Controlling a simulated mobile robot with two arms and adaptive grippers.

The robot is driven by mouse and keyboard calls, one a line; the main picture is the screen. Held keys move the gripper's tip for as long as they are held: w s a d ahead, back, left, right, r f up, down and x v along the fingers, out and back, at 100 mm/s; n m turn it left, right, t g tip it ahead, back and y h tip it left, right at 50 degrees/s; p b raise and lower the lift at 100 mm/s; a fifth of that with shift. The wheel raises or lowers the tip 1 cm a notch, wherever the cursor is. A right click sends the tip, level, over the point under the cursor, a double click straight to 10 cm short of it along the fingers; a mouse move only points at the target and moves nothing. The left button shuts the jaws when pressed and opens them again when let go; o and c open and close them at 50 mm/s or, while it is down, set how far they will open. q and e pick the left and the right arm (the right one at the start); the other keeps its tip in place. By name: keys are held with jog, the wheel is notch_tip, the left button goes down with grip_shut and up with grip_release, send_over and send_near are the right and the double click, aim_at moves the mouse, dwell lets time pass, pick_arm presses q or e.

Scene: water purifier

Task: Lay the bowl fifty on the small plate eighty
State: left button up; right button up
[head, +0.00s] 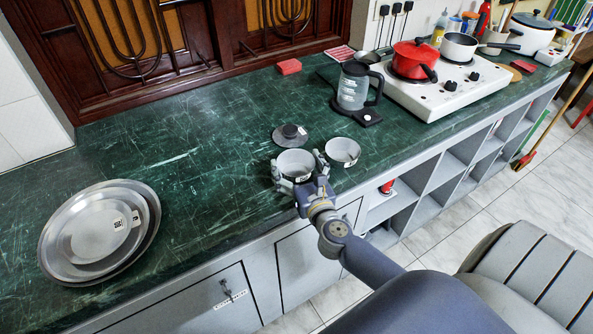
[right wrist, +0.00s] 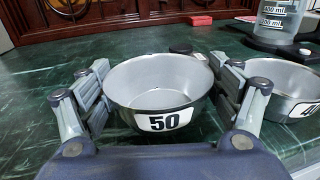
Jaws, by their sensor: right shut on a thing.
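The bowl fifty (head: 296,163) is a small grey metal bowl. Its "50" label shows in the right wrist view (right wrist: 160,84). My right gripper (head: 298,166) is shut on it, with one finger on each side of its wall. The bowl is upright and empty; I cannot tell whether it touches the counter. The small plate eighty (head: 92,240) appears to be the smallest, innermost of the nested metal plates at the left of the counter. Its label is too small to read. Its top is bare. My left gripper is not in view.
A second bowl (head: 343,151) stands close to the right of bowl fifty. A dark lid (head: 290,134) lies behind it. A jug (head: 353,86) and a white stove (head: 447,88) are farther right. The green counter (head: 205,165) is clear between bowl and plates.

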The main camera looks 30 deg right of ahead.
notch_tip(320, 180, down, 2)
jog(key=shift+a+f, duration=0.1)
jog(key=shift+s, duration=0.1)
jog(key=shift+f, duration=0.1)
jog(key=o, duration=1)
